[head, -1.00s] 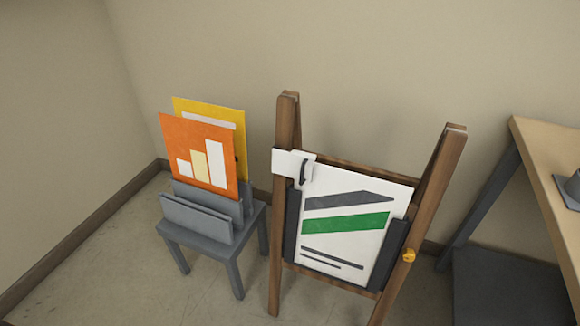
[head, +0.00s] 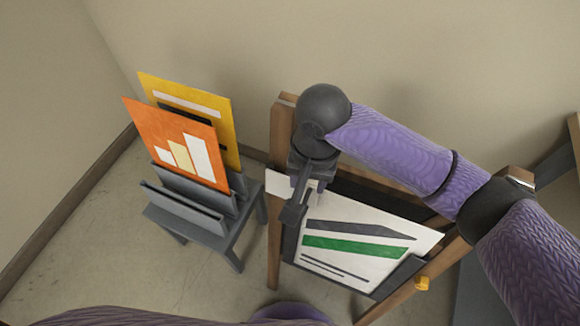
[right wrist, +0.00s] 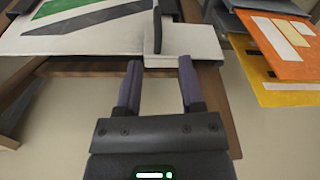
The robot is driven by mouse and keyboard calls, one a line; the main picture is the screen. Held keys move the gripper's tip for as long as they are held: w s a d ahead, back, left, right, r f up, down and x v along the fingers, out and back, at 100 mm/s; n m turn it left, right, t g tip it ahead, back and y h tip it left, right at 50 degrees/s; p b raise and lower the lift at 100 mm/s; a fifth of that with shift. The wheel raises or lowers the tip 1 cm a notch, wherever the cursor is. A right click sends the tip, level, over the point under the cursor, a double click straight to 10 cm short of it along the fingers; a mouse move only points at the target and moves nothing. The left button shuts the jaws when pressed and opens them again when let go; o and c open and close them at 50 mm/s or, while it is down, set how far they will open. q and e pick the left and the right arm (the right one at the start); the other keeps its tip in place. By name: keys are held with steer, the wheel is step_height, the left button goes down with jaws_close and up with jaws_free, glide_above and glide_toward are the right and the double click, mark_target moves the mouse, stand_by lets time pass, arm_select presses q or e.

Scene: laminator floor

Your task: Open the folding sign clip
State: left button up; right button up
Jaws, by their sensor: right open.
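The folding sign is a wooden easel (head: 283,130) holding a white board (head: 345,252) with dark and green stripes. The white clip (head: 283,184) at the board's upper left corner is mostly hidden by my right gripper (head: 297,203) in the head view. In the right wrist view the clip (right wrist: 190,44) has a dark upright handle (right wrist: 157,25). My right gripper (right wrist: 159,68) is open there, its two fingers pointing at the clip with nothing between them. I cannot tell whether a fingertip touches it. My left gripper is out of view.
A grey rack (head: 185,212) with an orange chart card (head: 175,145) and a yellow card (head: 215,107) stands left of the easel. A wooden table edge (head: 574,135) shows at the right. The wall (head: 220,45) is behind.

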mark_target(305, 202)
steer(key=f+b, duration=0.1)
steer(key=f, duration=0.1)
steer(key=f+b, duration=0.2)
steer(key=f, duration=0.1)
steer(key=shift+s+f, duration=0.25)
steer(key=shift+f, duration=0.05)
step_height(305, 202, down, 3)
steer(key=shift+f+b, duration=0.1)
steer(key=shift+b, duration=0.75)
steer(key=shift+w+a+f, duration=0.1)
steer(key=shift+f, duration=0.35)
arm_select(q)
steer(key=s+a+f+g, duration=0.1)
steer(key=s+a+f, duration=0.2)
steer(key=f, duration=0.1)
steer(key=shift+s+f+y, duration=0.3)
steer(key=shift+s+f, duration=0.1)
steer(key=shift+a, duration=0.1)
arm_select(e)
steer(key=shift+c, duration=0.5)
jaws_close()
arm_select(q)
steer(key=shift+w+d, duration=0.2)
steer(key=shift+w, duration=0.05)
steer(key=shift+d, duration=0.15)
